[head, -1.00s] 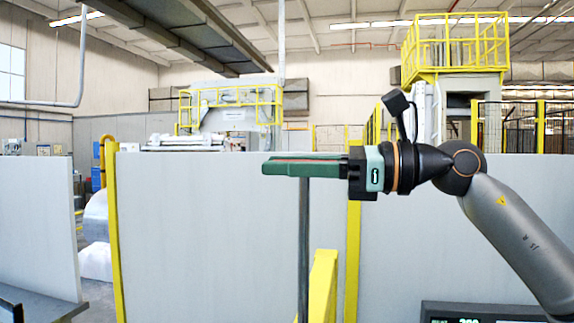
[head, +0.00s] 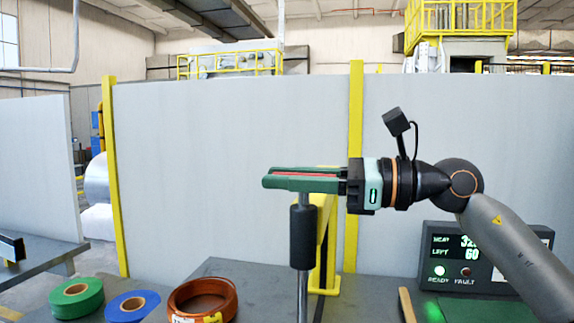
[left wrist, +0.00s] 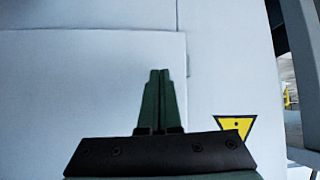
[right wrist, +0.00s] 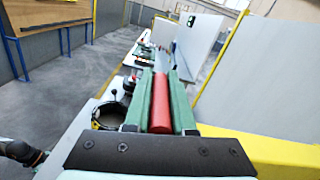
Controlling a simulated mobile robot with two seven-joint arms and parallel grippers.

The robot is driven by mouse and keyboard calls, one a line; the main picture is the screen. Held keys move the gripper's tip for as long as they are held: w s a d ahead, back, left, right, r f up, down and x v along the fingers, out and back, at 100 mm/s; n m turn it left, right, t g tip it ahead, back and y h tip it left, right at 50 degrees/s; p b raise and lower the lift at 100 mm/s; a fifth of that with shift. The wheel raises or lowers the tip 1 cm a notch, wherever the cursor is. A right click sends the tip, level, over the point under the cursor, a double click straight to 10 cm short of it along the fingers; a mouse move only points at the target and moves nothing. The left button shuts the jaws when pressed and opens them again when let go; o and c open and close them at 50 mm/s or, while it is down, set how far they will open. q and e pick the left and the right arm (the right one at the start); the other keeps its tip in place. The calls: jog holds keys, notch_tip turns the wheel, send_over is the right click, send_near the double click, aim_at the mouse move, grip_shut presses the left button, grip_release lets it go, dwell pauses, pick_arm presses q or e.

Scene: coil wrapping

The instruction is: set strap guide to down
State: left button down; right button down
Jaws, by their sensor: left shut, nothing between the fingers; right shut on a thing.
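My right gripper (head: 268,179) comes in from the right in the head view and is shut on a red bar (right wrist: 160,105). The bar lies lengthwise between the green fingers, and a thin red strip of it also shows in the head view. An upright metal post (head: 303,290) with a dark sleeve (head: 303,237) stands directly below the fingers. I cannot tell how the red bar joins the post. My left gripper (left wrist: 159,72) is shut and empty in front of a pale panel. It is outside the head view.
Green (head: 76,297), blue (head: 132,306) and orange-brown (head: 203,300) rolls lie on the bench at the front left. A yellow bracket (head: 327,240) stands behind the post. A lit display box (head: 478,257) is at the right. Pale partitions (head: 230,170) close off the back.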

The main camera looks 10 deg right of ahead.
jog(key=shift+f, duration=0.9)
jog(key=c, duration=1.2)
grip_release()
jog(key=o, duration=0.4)
jog(key=shift+o, duration=0.2)
jog(key=shift+d, duration=0.1)
jog(key=b+v, duration=0.1)
jog(key=v, duration=1.1)
jog(key=shift+d+b, duration=0.15)
jog(key=shift+b, duration=0.15)
